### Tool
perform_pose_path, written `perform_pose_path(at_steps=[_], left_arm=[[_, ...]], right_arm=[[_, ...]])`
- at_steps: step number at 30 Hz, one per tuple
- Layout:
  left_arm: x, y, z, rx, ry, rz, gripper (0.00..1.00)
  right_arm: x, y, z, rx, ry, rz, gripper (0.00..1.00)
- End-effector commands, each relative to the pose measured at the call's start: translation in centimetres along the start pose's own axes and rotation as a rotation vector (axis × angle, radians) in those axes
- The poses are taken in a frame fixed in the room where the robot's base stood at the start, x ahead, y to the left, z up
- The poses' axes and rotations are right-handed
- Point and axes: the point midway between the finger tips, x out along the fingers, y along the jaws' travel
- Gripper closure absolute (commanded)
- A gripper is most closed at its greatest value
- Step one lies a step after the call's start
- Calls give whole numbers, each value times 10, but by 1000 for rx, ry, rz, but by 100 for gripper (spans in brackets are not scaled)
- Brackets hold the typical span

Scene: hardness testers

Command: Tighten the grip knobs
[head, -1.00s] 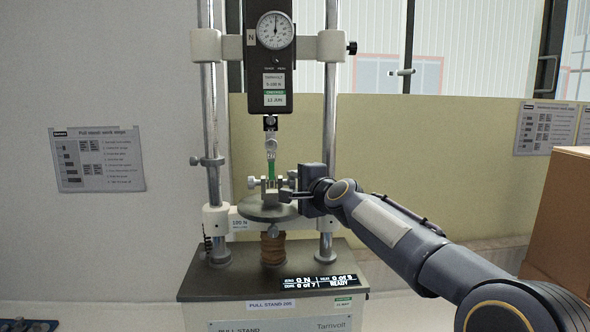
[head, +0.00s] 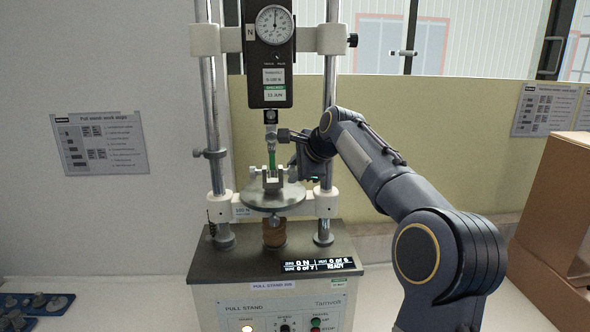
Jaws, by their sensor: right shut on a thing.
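The pull stand (head: 222,265) stands upright on the bench with a round plate (head: 262,200) between its columns. The lower grip (head: 273,183) sits on this plate, with a small knob (head: 253,173) at its left. A green strip (head: 272,158) runs up from the lower grip to the upper grip (head: 270,138) under the gauge. My right gripper (head: 285,135) is at the right side of the upper grip, shut on its knob, which the fingers mostly hide. My left gripper is out of view.
The dial gauge (head: 275,25) hangs above the grips, and the steel columns (head: 330,110) flank them. Cardboard boxes (head: 555,200) stand at the right. Blue trays with metal parts (head: 35,305) lie at lower left.

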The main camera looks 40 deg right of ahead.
Motion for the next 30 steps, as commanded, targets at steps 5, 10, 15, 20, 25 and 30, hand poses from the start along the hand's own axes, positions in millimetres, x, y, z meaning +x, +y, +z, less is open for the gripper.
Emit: perform_pose_path(at_steps=[5,10,15,20,25,30], left_arm=[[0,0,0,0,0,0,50],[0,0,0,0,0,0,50],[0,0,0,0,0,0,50],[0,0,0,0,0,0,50],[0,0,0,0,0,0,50],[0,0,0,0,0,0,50]], right_arm=[[1,-1,0,19,-2,44,95],[1,0,0,25,-2,60,95],[1,0,1,26,-3,62,95],[1,0,1,25,-3,62,95],[1,0,1,24,-3,61,52],[0,-1,1,24,-2,60,50]])
